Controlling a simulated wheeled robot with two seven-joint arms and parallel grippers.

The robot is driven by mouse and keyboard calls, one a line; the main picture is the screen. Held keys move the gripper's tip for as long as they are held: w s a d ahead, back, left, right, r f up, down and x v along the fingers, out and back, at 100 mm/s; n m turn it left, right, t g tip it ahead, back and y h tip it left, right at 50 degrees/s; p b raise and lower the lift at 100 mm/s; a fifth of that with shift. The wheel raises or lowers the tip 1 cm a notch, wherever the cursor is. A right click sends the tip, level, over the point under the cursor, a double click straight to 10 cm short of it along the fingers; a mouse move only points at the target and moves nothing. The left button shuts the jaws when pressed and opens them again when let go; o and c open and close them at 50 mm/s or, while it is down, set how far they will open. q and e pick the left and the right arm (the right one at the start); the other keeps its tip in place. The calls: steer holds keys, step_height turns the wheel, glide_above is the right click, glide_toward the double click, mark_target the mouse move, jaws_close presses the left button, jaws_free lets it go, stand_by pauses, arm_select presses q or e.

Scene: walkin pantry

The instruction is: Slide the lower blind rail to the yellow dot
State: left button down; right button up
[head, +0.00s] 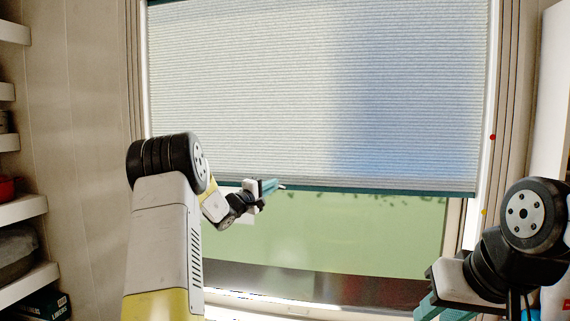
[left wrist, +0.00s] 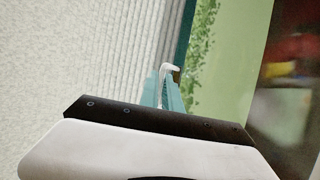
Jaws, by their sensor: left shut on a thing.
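The pale pleated blind (head: 330,90) covers the upper part of the window. Its teal lower blind rail (head: 380,191) runs level along the bottom; it also shows in the left wrist view (left wrist: 184,35). The yellow dot (head: 484,212) is on the right window frame, a little lower than the rail. My left gripper (head: 272,187) is at the rail, left of its middle, shut on it at a small white tab (left wrist: 170,68); the fingers partly hide the grip. My right gripper (head: 438,306) is low at the right, cut by the picture edge, away from the rail; its jaw opening is unclear.
A red dot (head: 492,137) is higher on the right frame. Shelves (head: 22,208) with goods stand at the left wall. A white upright panel (head: 552,90) is at the far right.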

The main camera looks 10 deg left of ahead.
arm_select(q)
step_height(320, 180, down, 5)
steer(key=shift+r, duration=0.1)
stand_by(0.4)
steer(key=c, duration=1.6)
jaws_free()
steer(key=shift+v, duration=3.95)
